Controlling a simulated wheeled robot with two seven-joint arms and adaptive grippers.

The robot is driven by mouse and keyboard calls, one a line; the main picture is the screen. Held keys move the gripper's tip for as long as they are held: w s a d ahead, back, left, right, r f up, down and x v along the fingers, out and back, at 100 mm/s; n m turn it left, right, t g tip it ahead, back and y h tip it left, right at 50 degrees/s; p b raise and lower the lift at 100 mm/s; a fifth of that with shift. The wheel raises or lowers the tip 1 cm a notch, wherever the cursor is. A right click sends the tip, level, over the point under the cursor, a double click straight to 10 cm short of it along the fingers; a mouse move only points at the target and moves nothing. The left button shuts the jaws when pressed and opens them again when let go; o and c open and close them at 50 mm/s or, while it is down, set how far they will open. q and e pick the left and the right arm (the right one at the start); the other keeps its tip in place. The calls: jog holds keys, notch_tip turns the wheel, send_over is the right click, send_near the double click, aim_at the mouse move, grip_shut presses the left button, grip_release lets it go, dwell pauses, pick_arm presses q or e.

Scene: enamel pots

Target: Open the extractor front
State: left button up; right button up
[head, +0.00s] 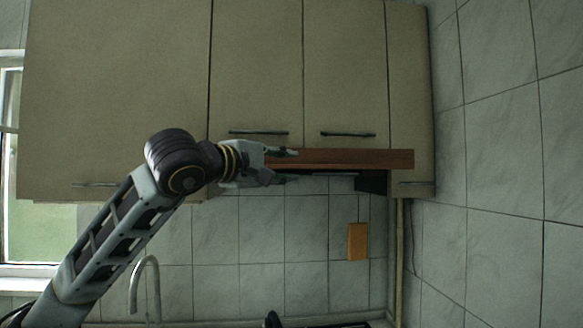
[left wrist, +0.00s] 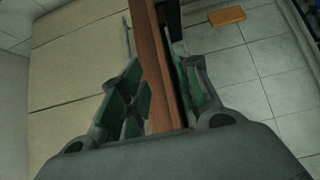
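The extractor front (head: 345,159) is a reddish-brown wooden strip under the two middle wall cabinets. My left gripper (head: 284,166) is at its left end, with one finger by the strip's upper edge and the other below it. In the left wrist view, the extractor front (left wrist: 152,55) runs between the two spread fingers of my left gripper (left wrist: 160,88). The fingers look open; I cannot tell whether either touches the strip. A dark gap and a dark part (head: 373,182) show beneath the front. My right gripper is not in view.
Beige wall cabinets (head: 258,65) with dark bar handles (head: 348,134) hang directly above. An orange-yellow plate (head: 357,241) is on the tiled wall below right. A faucet (head: 146,280) stands at lower left. A tiled side wall (head: 500,150) bounds the right.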

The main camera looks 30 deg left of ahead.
pick_arm(q)
jog(key=shift+s+a, duration=0.2)
jog(key=shift+s, duration=0.85)
